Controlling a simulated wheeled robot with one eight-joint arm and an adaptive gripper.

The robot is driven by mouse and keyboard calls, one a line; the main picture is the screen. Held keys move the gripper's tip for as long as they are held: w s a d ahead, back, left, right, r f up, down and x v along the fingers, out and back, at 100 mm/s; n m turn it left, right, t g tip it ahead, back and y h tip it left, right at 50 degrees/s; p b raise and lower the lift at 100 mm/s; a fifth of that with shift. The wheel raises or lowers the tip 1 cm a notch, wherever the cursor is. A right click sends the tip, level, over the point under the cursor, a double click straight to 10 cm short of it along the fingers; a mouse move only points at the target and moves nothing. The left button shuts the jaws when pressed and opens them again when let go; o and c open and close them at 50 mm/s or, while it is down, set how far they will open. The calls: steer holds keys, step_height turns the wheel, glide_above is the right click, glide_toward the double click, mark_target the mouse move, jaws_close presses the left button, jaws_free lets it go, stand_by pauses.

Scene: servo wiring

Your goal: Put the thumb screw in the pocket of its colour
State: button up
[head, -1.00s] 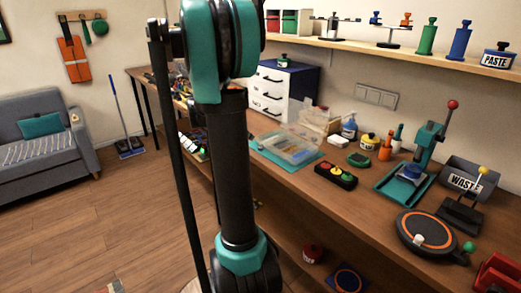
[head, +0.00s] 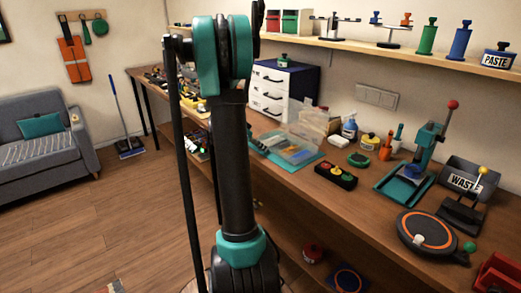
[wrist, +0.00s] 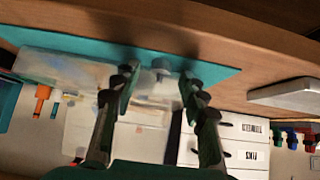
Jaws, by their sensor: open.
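My gripper (wrist: 158,72) is open in the wrist view, its two dark fingers apart over the teal mat (wrist: 222,74). A small pale, blurred thing (wrist: 160,66) shows between the fingertips; I cannot tell whether it is the thumb screw. A clear plastic box (wrist: 62,58) lies beside the fingers on the mat. In the head view the clear box (head: 298,150) sits on the workbench, behind my arm's right side. The gripper is hidden there by my arm. I cannot make out the thumb screw's colour or the coloured pockets.
White drawers (head: 280,92) stand behind the box. A teal press (head: 425,150), a waste bin (head: 468,180) and a round turntable (head: 428,232) stand farther right. A grey slab (wrist: 287,92) shows in the wrist view.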

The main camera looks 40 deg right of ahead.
steer(key=shift+c, duration=0.2)
jaws_close()
steer(key=shift+r, duration=0.15)
